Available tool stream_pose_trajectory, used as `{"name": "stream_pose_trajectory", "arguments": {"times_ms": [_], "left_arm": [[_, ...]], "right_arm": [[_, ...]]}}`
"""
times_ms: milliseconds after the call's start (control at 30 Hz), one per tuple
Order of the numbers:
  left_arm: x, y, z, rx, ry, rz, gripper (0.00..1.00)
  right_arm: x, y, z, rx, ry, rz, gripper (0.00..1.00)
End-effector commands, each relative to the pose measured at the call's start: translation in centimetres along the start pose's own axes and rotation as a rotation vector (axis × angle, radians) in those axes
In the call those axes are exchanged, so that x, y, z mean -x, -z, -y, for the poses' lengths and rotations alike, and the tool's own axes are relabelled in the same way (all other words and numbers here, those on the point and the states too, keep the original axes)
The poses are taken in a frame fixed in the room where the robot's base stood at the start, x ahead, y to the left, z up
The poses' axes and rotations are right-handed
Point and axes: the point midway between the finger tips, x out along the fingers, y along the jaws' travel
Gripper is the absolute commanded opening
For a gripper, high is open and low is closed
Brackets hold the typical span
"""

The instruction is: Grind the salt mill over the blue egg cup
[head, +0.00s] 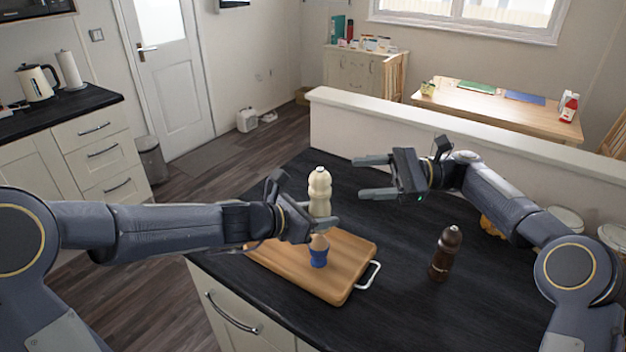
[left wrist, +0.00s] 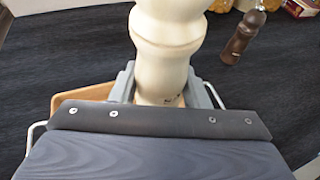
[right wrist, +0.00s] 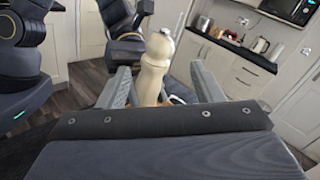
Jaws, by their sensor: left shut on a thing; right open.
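The cream salt mill (head: 320,188) is upright in the head view, just behind the egg cup. My left gripper (head: 312,222) is shut around its lower part; the mill also shows between the fingers in the left wrist view (left wrist: 170,45). Its base is hidden, so I cannot tell whether it is lifted. The blue egg cup (head: 319,258) holds a brown egg (head: 319,242) and stands on the wooden board (head: 345,283). My right gripper (head: 370,177) is open and empty, to the right of the mill's top. In the right wrist view the mill (right wrist: 155,68) appears beyond the open fingers.
A low white wall (head: 430,130) runs behind the counter. Jars (head: 565,218) stand at the right by my right arm.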

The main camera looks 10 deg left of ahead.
Motion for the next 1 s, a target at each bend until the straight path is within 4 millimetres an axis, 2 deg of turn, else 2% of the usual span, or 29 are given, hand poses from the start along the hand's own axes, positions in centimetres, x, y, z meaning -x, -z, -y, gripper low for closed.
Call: {"name": "stream_pose_trajectory", "arguments": {"times_ms": [500,700,1000], "left_arm": [[0.0,-0.1,0.0,0.000,0.000,0.001,0.20],[0.0,-0.1,0.0,0.000,0.000,0.001,0.20],[0.0,-0.1,0.0,0.000,0.000,0.001,0.20]], "right_arm": [[-9.5,-0.1,0.0,0.002,-0.002,0.000,0.60],[-11.2,0.0,0.0,0.002,-0.001,-0.001,0.60],[-11.4,0.0,0.0,0.003,0.000,-0.001,0.60]]}}
